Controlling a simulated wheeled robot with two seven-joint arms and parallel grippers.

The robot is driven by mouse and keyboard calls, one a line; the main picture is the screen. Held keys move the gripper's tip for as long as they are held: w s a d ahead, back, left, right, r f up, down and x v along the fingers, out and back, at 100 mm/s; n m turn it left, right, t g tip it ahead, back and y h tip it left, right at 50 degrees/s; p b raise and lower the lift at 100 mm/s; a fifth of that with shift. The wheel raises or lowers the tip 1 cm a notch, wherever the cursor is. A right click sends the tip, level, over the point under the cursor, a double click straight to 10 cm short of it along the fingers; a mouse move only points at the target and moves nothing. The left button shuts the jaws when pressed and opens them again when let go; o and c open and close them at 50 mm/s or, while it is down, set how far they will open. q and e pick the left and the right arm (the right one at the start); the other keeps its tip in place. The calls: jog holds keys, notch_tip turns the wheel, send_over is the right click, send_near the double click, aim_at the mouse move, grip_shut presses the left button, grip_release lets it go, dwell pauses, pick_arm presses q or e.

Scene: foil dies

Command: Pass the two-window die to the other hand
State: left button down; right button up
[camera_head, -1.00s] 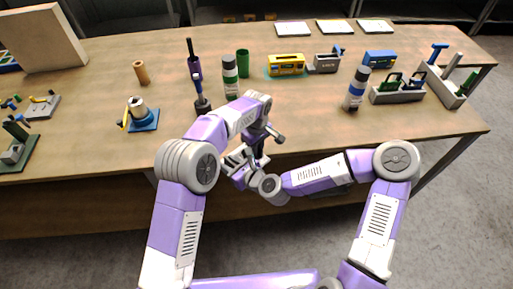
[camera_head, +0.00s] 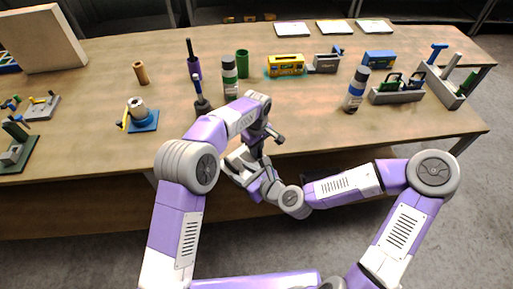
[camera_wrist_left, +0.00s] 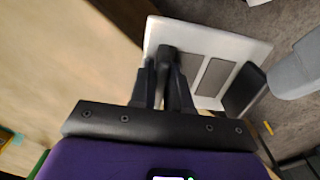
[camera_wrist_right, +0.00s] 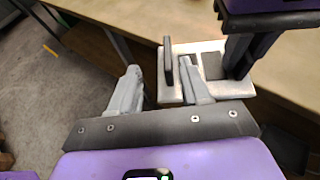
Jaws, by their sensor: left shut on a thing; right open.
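The two-window die is a pale plate with grey windows and two dark upright posts. In the left wrist view, the die (camera_wrist_left: 234,46) hangs from my left gripper (camera_wrist_left: 166,75), which is shut on one dark post. In the right wrist view, the die (camera_wrist_right: 214,48) shows its other dark post (camera_wrist_right: 168,62) between the parted fingers of my right gripper (camera_wrist_right: 160,90). That gripper is open; its right finger overlaps the plate in this picture, and I cannot tell whether they touch. In the head view, the die is small and partly hidden between the grippers.
The grippers meet in front of the wooden table's (camera_head: 330,130) near edge. A green-banded bottle (camera_head: 230,78), a blue-banded bottle (camera_head: 355,90), a yellow block (camera_head: 286,65) and a grey rack (camera_head: 397,95) stand on it. The table's middle is mostly clear.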

jog(key=s+d+f+n+g+h, duration=0.1)
jog(key=s+d+f+n+g, duration=0.2)
jog(key=s+f+n, duration=0.2)
jog(key=s+d+f+n+g+h, duration=0.2)
jog(key=s+f+n, duration=0.3)
jog(key=f+n, duration=0.6)
jog(key=s+d+f+n+g+h, duration=0.1)
jog(key=s+d+f+n+g, duration=0.3)
jog(key=f+n, duration=0.5)
jog(key=shift+s+d+g+h, duration=0.15)
jog(key=shift+s+g+h, duration=0.15)
jog(key=shift+s, duration=0.8)
